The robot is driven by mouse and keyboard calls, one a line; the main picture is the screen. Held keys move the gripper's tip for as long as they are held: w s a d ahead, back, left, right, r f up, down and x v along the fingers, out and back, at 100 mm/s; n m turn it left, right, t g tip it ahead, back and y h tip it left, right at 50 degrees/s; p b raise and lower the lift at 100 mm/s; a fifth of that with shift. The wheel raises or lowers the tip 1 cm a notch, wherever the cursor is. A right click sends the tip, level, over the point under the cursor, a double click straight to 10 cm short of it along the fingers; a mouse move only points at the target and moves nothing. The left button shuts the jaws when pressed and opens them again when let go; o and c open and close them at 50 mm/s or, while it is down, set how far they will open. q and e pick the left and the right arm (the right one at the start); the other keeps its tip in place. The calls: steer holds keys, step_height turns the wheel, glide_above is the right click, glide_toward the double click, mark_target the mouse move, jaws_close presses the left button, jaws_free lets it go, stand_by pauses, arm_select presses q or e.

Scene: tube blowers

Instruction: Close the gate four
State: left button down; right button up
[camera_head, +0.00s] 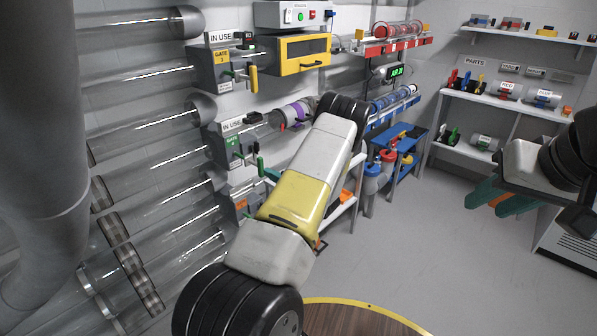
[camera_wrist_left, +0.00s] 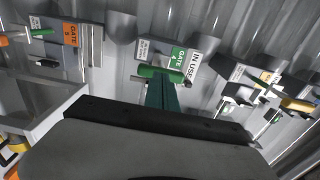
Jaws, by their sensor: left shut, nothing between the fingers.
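Gate four is a grey housing (camera_head: 227,150) on a clear tube, with a green label and an "IN USE" sign, at left-centre of the head view. Its green handle (camera_head: 259,163) sticks out at the right of the housing. In the left wrist view the green handle (camera_wrist_left: 161,72) lies across the picture beside the GATE 4 label (camera_wrist_left: 178,62). My left gripper (camera_head: 270,174) has its teal fingers shut and empty. Their tips (camera_wrist_left: 162,82) are right at the handle; I cannot tell whether they touch. My right gripper (camera_head: 503,201) is far to the right, away from the gates.
Gate 3 (camera_head: 222,70) with a yellow handle is above, and gate 5 (camera_wrist_left: 70,40) with an orange label is on the other side. A purple-banded canister (camera_head: 291,115) is beside gate four. Shelves (camera_head: 500,97) stand at the back right.

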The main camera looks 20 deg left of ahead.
mark_target(249, 161)
arm_select(q)
steer(key=shift+w+a, duration=0.3)
steer(key=shift+a, duration=0.35)
steer(key=x, duration=0.9)
steer(key=shift+w+a, duration=0.1)
steer(key=shift+a, duration=0.2)
steer(key=shift+a+r, duration=0.1)
steer(key=shift+r, duration=0.1)
